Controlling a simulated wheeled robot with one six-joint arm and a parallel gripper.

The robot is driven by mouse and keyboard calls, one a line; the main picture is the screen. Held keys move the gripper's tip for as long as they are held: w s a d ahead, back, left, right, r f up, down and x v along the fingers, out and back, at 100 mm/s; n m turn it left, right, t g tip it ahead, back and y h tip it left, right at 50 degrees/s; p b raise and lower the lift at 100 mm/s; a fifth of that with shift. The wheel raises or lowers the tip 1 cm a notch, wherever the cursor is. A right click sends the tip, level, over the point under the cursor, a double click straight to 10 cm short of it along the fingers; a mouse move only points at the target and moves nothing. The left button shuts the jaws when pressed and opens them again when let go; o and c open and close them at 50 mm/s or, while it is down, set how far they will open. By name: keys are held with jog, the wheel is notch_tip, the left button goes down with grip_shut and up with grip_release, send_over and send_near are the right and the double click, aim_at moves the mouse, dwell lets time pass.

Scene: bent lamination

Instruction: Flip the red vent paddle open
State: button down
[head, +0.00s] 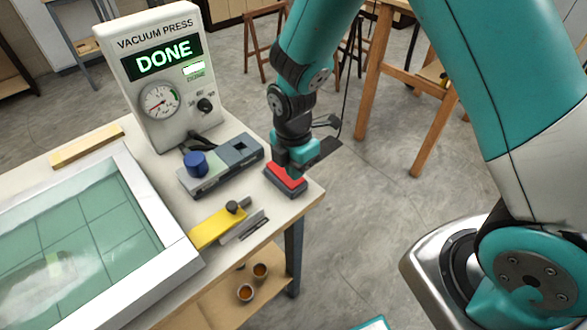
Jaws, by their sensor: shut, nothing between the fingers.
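A red flat piece (284,176), which looks like the vent paddle, sits on a dark grey base near the right corner of the table (150,165). My gripper (297,168) is right over its far end and hides part of it. The fingers are shut with nothing held; I cannot tell whether they touch the red piece. The vacuum press (165,110) stands behind on the left, its screen reading DONE above a round gauge. A grey block (236,155) with a blue knob (196,165) lies in front of the press.
A yellow tool (218,228) with a dark knob and a grey metal bar (243,226) lie nearer the front edge. A framed green translucent sheet (75,245) fills the table's left. Two cups (245,292) stand on the lower shelf.

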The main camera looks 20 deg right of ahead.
jog(key=r+p, duration=0.2)
jog(key=r, duration=0.1)
jog(key=r+p, duration=0.2)
jog(key=shift+s, duration=0.35)
notch_tip(320, 180, up, 9)
jog(key=s+b, duration=0.1)
jog(key=b, duration=0.1)
jog(key=shift+d+f, duration=0.15)
jog(key=shift+d, duration=0.15)
jog(key=s+a+r+m+y, duration=0.1)
jog(key=s+r+m+y, duration=0.1)
jog(key=s+r+m, duration=0.4)
jog(key=s+a+r+m+y, duration=0.1)
jog(key=s+r+m+y, duration=0.1)
jog(key=s+r+m, duration=0.3)
jog(key=s+m, duration=0.4)
jog(key=s, duration=0.1)
jog(key=shift+a+r+t, duration=0.4)
